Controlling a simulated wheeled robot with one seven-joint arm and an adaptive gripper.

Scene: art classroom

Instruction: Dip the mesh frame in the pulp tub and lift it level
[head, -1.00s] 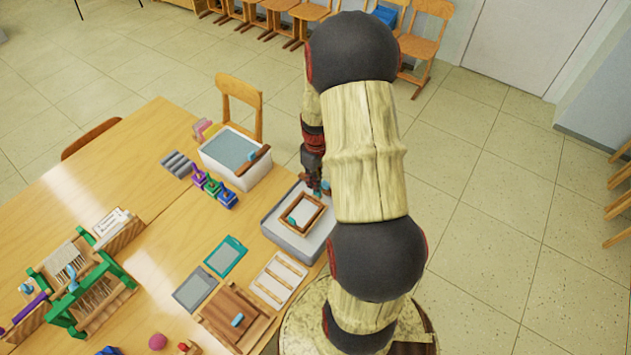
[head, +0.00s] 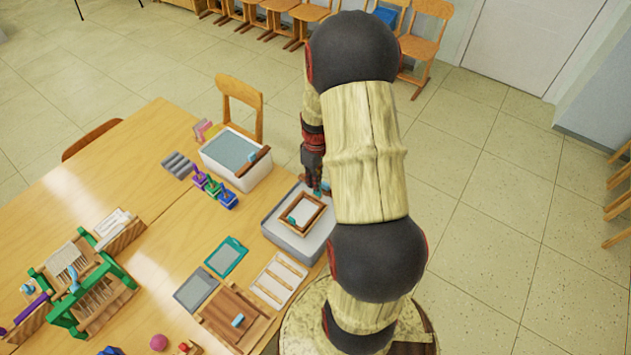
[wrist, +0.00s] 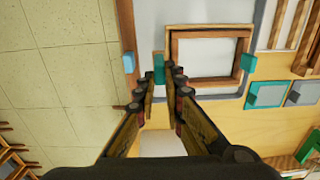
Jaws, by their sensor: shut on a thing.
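The mesh frame (head: 320,217) is a small wooden rectangle with a pale inside and teal tabs. It lies in or just above a shallow grey tray (head: 283,240); I cannot tell whether it touches the tray floor. In the wrist view the frame (wrist: 208,84) shows a teal tab at each side. My gripper (wrist: 161,72) is shut on the left tab, and it also shows beside the frame in the head view (head: 322,190). The pulp tub (head: 228,178) appears to be the white tub with grey-blue contents, behind the tray.
A wooden piece (head: 253,162) lies across the tub's right rim. Small coloured stamps (head: 214,187) stand beside the tub. Two flat screens (head: 225,257), a slatted rack (head: 279,280) and a wooden board (head: 233,318) lie before the tray. A loom (head: 90,285) stands at left.

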